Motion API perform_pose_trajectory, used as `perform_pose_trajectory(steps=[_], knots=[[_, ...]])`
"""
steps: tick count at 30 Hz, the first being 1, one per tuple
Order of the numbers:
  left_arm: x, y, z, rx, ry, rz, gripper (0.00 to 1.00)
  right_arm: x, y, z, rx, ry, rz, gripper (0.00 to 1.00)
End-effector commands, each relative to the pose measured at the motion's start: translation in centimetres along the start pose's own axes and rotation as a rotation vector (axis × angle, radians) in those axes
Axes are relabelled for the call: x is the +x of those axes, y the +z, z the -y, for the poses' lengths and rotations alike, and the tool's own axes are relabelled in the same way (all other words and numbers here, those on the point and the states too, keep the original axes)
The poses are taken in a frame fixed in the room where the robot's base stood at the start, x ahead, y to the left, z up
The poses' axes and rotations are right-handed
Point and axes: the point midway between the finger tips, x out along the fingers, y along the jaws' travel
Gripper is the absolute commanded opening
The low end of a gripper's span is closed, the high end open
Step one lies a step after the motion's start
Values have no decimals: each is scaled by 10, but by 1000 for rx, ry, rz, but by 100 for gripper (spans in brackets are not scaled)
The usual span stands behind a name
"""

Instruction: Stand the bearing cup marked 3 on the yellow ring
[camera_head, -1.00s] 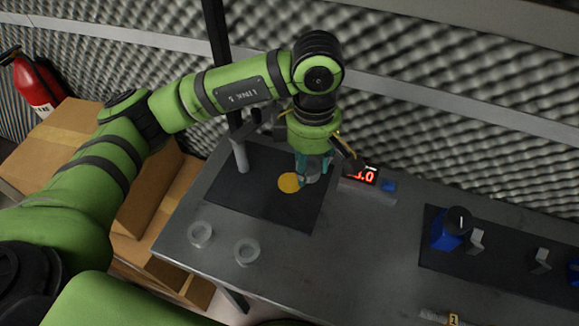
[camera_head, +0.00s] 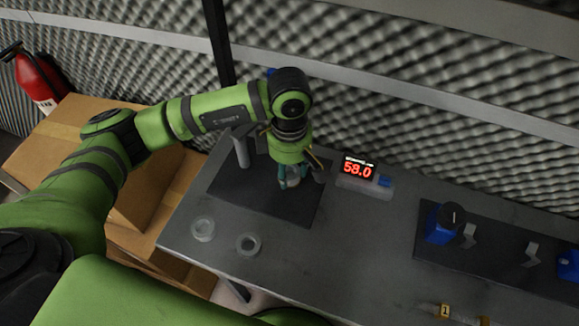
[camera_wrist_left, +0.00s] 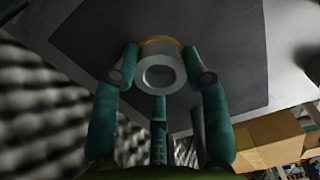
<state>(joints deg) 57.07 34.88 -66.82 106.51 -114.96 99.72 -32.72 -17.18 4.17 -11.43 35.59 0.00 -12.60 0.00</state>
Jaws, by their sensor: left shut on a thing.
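My left gripper (camera_head: 290,181) is shut on a grey bearing cup (camera_wrist_left: 160,59), with teal fingers around it in the left wrist view. No number shows on the cup's visible side. The yellow ring (camera_wrist_left: 160,39) shows as a thin arc just beyond the cup, against the dark mat. I cannot tell whether the cup touches it. In the head view the gripper covers the ring and most of the cup. Two more pale cups, one on the left (camera_head: 203,229) and one to its right (camera_head: 249,244), stand near the table's front edge. My right gripper is out of view.
The dark mat (camera_head: 240,200) lies under the gripper, with a grey post (camera_head: 241,151) at its back left. A red display (camera_head: 358,170) reads 58.0 to the right. A second mat with blue blocks (camera_head: 440,224) lies further right. The table between is clear.

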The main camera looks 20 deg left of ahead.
Motion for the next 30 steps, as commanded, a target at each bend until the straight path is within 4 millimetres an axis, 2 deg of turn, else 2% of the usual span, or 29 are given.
perform_pose_trajectory(steps=[2, 3, 4, 14, 17, 19, 30], knots=[[4, 0, 0, 0, 0, 0, 9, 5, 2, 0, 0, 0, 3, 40], [2, 0, 0, 0, 0, 0, 61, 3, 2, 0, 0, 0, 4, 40], [2, 0, 0, 0, 0, 0, 69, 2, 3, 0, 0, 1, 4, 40], [1, 0, 0, 0, -1, 0, 69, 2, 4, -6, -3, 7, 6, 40], [-4, 0, 0, 0, -1, 0, 69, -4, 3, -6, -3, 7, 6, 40], [-9, 0, -1, 0, 4, 2, 69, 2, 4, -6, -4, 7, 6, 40], [-86, 0, -1, 0, 6, 0, 69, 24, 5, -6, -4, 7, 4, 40]])
